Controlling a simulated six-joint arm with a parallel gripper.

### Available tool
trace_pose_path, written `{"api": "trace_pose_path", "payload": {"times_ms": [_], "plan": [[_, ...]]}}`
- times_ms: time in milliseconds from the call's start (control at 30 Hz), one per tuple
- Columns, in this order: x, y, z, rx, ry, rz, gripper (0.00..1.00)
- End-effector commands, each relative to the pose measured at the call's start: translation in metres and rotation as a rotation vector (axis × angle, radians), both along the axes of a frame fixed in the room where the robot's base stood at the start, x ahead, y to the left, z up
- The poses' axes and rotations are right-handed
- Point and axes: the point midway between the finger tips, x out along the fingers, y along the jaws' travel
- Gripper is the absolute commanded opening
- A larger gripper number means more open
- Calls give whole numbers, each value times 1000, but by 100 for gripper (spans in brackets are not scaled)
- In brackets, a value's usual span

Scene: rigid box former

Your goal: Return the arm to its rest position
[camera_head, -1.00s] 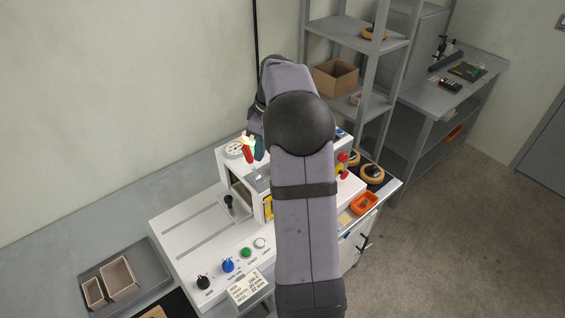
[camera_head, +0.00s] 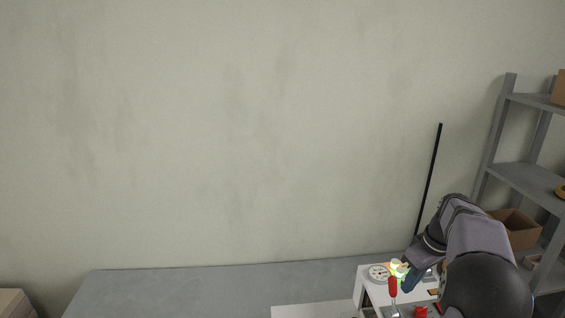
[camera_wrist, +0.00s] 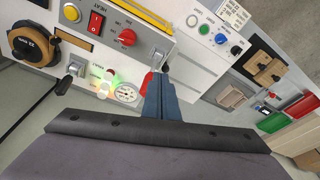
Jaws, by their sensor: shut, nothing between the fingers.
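My arm enters at the lower right of the head view, bent over the white box former (camera_head: 362,290). My gripper (camera_head: 407,284) hangs above the machine's top. In the wrist view my gripper (camera_wrist: 160,82) shows its blue-grey fingers closed together with nothing between them. The fingertips are close to a red handle (camera_wrist: 146,82); I cannot tell whether they touch it. Most of the machine lies below the head view's edge.
A grey shelf unit (camera_head: 517,173) with a cardboard box (camera_head: 516,229) stands at right, behind my arm. The bench (camera_head: 200,292) is bare at centre left. The wrist view shows a red knob (camera_wrist: 126,37), control buttons (camera_wrist: 204,29) and a green bin (camera_wrist: 273,122).

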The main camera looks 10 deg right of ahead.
Motion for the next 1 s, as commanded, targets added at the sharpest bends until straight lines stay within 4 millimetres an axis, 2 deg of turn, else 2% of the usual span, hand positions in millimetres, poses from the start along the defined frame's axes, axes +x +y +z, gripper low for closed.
{"api": "trace_pose_path", "payload": {"times_ms": [133, 233, 333, 400, 467, 567, 700, 900, 1000], "plan": [[9, -10, 1, 2, -22, -208, 0], [4, -13, -14, 17, -7, -369, 0], [-16, -7, -46, 39, 52, -538, 0], [-38, 1, -71, 50, 107, -645, 0], [-59, 10, -86, 56, 146, -724, 0], [-93, 31, -106, 53, 203, -822, 0], [-142, 77, -128, 33, 271, -862, 0], [-214, 148, -149, -15, 338, -717, 0], [-243, 179, -155, -39, 346, -613, 0]]}}
